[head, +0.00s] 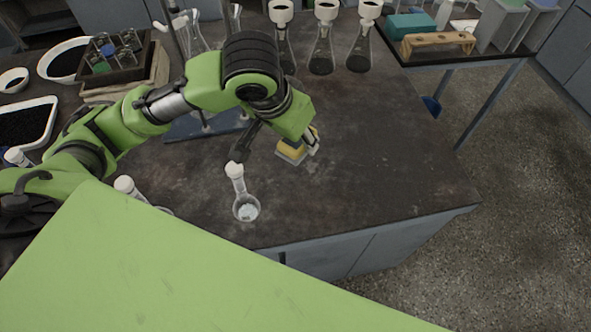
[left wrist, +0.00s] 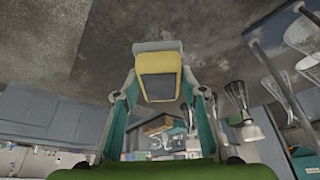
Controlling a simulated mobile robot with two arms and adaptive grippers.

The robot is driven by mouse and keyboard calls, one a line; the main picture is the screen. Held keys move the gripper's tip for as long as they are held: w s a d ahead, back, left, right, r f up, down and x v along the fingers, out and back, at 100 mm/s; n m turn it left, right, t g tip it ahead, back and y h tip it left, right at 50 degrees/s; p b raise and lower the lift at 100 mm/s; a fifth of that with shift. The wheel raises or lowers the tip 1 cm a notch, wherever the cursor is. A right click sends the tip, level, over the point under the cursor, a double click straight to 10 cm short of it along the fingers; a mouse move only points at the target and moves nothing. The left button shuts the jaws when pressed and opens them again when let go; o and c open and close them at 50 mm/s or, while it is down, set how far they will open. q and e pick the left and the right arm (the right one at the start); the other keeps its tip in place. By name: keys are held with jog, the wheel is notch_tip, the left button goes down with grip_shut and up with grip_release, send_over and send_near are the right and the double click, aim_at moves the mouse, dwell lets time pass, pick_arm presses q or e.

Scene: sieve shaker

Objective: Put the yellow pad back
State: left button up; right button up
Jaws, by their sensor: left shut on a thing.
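The yellow pad (head: 291,149) is a small block with a pale grey layer along its lower edge, at or just above the bare bench top; I cannot tell whether it touches. My left gripper (head: 307,141) comes down on it from above and is shut on it. In the left wrist view the yellow pad (left wrist: 158,62) sits between the two fingertips of the left gripper (left wrist: 159,84), with a dark face toward the camera and the pale layer on the far side. My right gripper is in neither view.
Several flasks with white funnels (head: 322,55) stand at the back. A blue stand base (head: 190,128) lies behind my arm. The dark bench top (head: 400,170) is clear to the right.

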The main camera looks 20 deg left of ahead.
pick_arm(q)
jog(key=s+d+f+m+h, duration=0.1)
jog(key=s+d+f+m, duration=0.2)
jog(key=d+f+m, duration=0.1)
jog(key=m+g+h+p, duration=0.2)
jog(key=m+p, duration=0.3)
send_over(316, 178)
jog(key=s, duration=0.2)
jog(key=f, duration=1.3)
jog(key=shift+w+a+f, duration=0.2)
jog(key=shift+w+a, duration=0.05)
jog(key=shift+a, duration=0.1)
jog(key=shift+w+a+f, duration=0.2)
jog(key=shift+w+f, duration=0.1)
jog(key=shift+f, duration=0.15)
notch_tip(316, 178, down, 2)
jog(key=shift+f+y+p, duration=0.1)
jog(key=shift+y+p, duration=0.2)
jog(key=shift+p, duration=0.15)
jog(key=shift+f, duration=0.45)
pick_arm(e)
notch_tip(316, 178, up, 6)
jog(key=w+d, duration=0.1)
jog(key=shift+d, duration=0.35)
pick_arm(q)
jog(key=shift+f, duration=0.15)
